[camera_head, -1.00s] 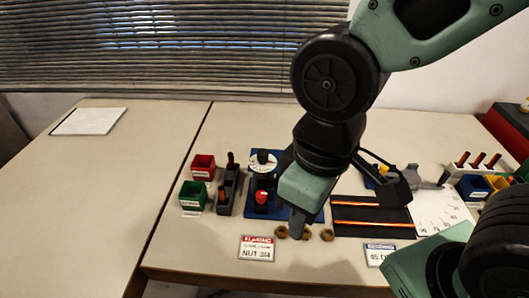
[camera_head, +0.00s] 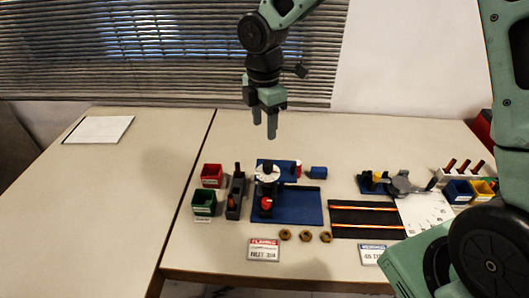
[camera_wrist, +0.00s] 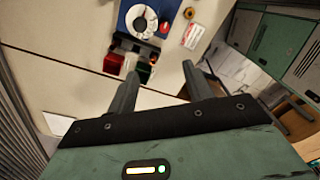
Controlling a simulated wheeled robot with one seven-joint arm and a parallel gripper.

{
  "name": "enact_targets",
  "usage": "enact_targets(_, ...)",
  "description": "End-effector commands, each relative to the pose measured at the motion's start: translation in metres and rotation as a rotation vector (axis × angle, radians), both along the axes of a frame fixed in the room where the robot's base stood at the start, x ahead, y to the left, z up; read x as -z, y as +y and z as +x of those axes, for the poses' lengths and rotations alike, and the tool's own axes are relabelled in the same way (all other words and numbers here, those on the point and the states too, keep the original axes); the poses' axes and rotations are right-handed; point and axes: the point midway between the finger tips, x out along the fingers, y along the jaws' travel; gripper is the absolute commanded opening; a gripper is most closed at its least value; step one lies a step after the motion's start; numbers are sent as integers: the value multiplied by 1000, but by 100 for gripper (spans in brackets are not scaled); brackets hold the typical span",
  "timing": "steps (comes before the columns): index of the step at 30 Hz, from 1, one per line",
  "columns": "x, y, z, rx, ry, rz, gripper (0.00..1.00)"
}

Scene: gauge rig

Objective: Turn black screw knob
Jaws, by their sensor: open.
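The gauge rig is a blue base plate (camera_head: 300,211) with a white dial (camera_head: 262,177) at its back left. A black knob (camera_head: 267,168) stands on top of the dial, and a red knob (camera_head: 266,202) sits in front of it. The wrist view shows the white dial (camera_wrist: 144,14) with a dark centre, and the red knob (camera_wrist: 165,27) beside it. My gripper (camera_head: 265,128) is high above the back of the table, behind the dial, pointing down. Its fingers (camera_wrist: 160,72) are apart and empty, touching nothing.
Red (camera_head: 212,174) and green (camera_head: 204,203) bins and a dark holder (camera_head: 236,195) stand left of the rig. Several brown nuts (camera_head: 305,237) lie in front, by a sign (camera_head: 263,250). A black slotted board (camera_head: 367,219) lies right. The left table is mostly clear.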

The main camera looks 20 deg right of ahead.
Motion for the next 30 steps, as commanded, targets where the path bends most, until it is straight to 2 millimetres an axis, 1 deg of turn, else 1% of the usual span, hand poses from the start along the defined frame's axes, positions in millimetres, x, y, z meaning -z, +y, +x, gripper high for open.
enact_targets(1,-2,-10,16,-44,1,4,51)
enact_targets(4,1,-23,37,-127,-6,4,51)
enact_targets(7,5,-30,46,-167,-8,2,51)
enact_targets(11,15,-31,47,-178,-8,2,51)
enact_targets(14,29,-31,46,-177,-5,2,51)
enact_targets(17,49,-30,46,-177,-3,1,51)
enact_targets(30,139,-30,46,-175,-6,2,51)
